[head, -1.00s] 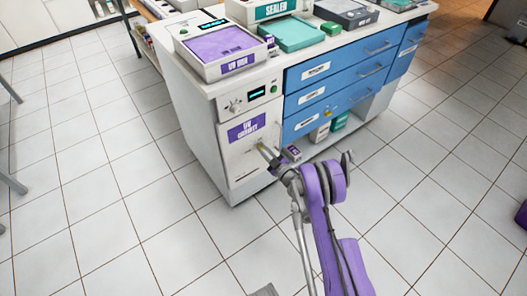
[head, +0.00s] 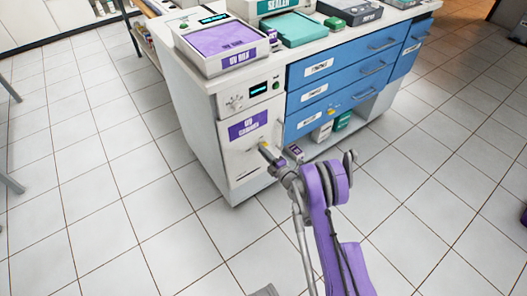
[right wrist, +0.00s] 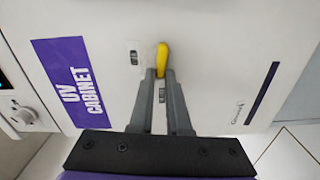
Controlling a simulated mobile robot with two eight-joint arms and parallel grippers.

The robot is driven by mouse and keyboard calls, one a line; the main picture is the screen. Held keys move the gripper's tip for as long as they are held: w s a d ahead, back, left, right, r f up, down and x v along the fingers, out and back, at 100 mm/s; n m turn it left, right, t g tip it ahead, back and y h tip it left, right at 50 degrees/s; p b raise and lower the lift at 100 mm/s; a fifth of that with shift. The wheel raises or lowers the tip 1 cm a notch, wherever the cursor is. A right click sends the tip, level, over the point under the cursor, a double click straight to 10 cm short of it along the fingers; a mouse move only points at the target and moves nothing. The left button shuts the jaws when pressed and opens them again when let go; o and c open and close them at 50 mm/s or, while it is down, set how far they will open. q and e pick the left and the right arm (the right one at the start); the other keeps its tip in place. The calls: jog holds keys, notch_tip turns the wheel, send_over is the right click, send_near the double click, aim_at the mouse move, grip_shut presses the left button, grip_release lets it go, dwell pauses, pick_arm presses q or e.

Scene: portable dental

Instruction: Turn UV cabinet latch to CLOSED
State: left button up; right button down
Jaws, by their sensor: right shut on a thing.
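The UV cabinet (head: 236,158) is the white door section at the left end of the counter, with a purple label. Its yellow latch (right wrist: 162,58) stands nearly upright in the right wrist view, a little tilted, beside a small marking (right wrist: 134,57). My right gripper (right wrist: 160,76) is shut on the near end of the latch, and its fingertips hide part of it. Another small label shows between the fingers. In the head view, the right gripper (head: 268,153) is at the cabinet door and mostly covers the latch.
A control panel with a knob (head: 235,102) sits above the cabinet door. Blue drawers (head: 332,86) with handles are to the right, over an open shelf with boxes (head: 342,121). A purple-topped device (head: 221,40) stands on the counter. Tiled floor (head: 120,200) at left is clear.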

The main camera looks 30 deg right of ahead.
pick_arm(q)
jog(key=shift+f, duration=0.1)
pick_arm(e)
jog(key=shift+f+n, duration=0.1)
jog(key=shift+n, duration=0.5)
jog(key=c, duration=0.9)
grip_release()
pick_arm(q)
jog(key=shift+s, duration=0.15)
pick_arm(e)
jog(key=shift+s, duration=0.15)
